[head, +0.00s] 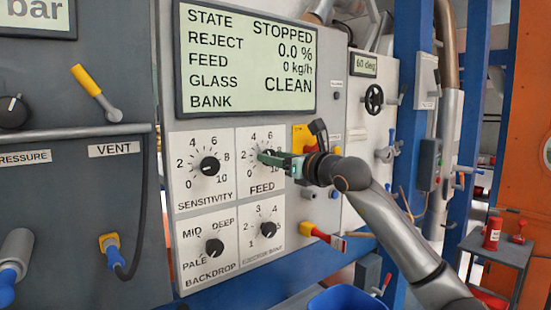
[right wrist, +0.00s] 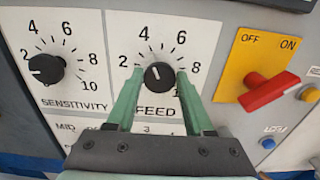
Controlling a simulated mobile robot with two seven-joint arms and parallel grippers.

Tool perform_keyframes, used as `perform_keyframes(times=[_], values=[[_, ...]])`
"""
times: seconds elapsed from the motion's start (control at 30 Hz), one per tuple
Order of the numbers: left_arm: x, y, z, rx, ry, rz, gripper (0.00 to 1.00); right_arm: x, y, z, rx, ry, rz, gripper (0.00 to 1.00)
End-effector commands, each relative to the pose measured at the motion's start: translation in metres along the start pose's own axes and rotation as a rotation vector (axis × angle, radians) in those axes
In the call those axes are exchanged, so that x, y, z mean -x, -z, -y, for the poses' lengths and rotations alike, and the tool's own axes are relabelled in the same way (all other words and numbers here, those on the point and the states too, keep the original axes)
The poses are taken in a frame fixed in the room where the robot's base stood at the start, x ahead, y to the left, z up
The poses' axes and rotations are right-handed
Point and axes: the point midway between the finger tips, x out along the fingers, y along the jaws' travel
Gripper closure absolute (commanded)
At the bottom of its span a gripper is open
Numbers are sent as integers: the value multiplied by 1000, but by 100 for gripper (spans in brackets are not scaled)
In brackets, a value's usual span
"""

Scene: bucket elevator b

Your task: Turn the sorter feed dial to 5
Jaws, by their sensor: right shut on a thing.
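The feed dial is a black round knob (right wrist: 158,77) on a white plate (right wrist: 205,38) marked FEED, with even numbers around it. Its white pointer line leans a little left of straight up, towards the 4. My right gripper (right wrist: 160,73) has its two green fingers on either side of the knob and is shut on it. In the head view my right gripper (head: 270,158) reaches the dial from the right and hides most of the knob. The display (head: 246,60) above reads STOPPED, FEED 0 kg/h. My left gripper is not in view.
The sensitivity dial (head: 209,166) is close left of the feed dial. The backdrop dial (head: 214,247) and another small dial (head: 268,229) are below. A red switch (right wrist: 269,91) on a yellow plate is to the right. A blue bin (head: 347,301) stands below.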

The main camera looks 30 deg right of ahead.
Motion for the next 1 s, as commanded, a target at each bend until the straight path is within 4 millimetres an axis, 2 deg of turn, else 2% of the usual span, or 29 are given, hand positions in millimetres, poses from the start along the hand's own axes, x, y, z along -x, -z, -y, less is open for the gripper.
perform_keyframes(times=[0.17,0.3,0.53,0.9,0.93,1.0], values=[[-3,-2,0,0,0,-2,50,0,2,0,-32,-1,0,100],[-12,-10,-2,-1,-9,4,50,0,4,0,-197,-2,1,100],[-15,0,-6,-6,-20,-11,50,0,2,1,-436,-1,-1,100],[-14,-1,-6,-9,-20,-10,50,0,1,2,-473,0,-3,100],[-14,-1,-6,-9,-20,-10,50,0,1,2,-473,0,-3,45],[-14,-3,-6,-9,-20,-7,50,0,1,2,-473,0,-2,37]])
